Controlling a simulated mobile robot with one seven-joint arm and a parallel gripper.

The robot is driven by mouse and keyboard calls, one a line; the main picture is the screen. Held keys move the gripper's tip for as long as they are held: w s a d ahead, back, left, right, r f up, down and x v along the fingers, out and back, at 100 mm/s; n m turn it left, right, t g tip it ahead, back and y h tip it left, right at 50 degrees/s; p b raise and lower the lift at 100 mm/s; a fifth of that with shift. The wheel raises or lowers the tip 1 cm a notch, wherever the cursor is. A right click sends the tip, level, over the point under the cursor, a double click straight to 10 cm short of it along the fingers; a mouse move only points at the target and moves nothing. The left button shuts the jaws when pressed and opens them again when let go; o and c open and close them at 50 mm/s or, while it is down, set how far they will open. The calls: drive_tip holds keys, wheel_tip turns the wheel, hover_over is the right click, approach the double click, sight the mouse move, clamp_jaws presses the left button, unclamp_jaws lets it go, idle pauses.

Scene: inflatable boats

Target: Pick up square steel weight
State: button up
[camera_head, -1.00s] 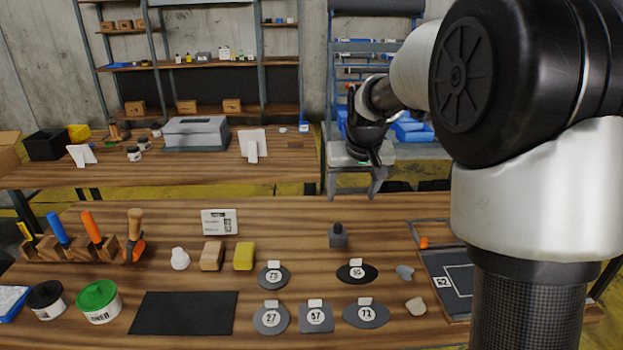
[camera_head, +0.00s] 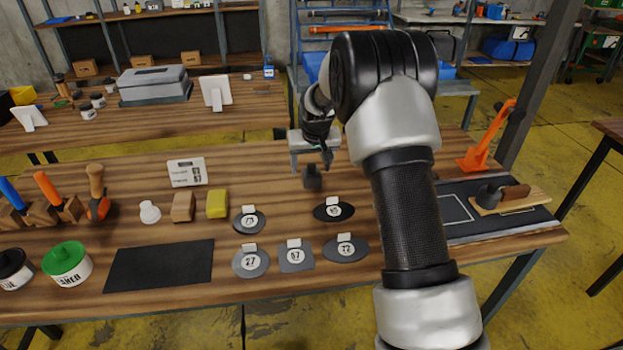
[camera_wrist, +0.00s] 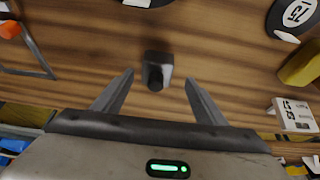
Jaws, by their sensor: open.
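The square steel weight (camera_head: 312,178) is a small dark grey block with a round knob on top. It stands upright on the wooden workbench, behind the black oval patch. In the wrist view the weight (camera_wrist: 163,60) lies just ahead of the opening of my gripper (camera_wrist: 159,80), roughly centred between the fingertips. My gripper (camera_head: 311,160) is open and empty, with its fingers pointing down near the weight. I see no contact with the weight, and the exact height gap cannot be told.
Numbered patches, including a black oval one (camera_head: 334,212) and a grey square one (camera_head: 296,256), lie in front. A yellow sponge (camera_head: 217,204) and tan block (camera_head: 183,207) stand left. An orange clamp (camera_head: 487,142) stands right. Bare wood surrounds the weight.

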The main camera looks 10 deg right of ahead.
sight(312, 167)
drive_tip(key=shift+w+d+b+x, duration=0.15)
drive_tip(key=shift+b+x, duration=0.05)
drive_tip(key=shift+x, duration=1.15)
drive_tip(key=shift+w+d+b+x, duration=0.15)
drive_tip(key=shift+x, duration=1.2)
drive_tip(key=shift+r, duration=0.15)
clamp_jaws()
drive_tip(key=shift+w+r, duration=0.1)
drive_tip(key=shift+r, duration=0.05)
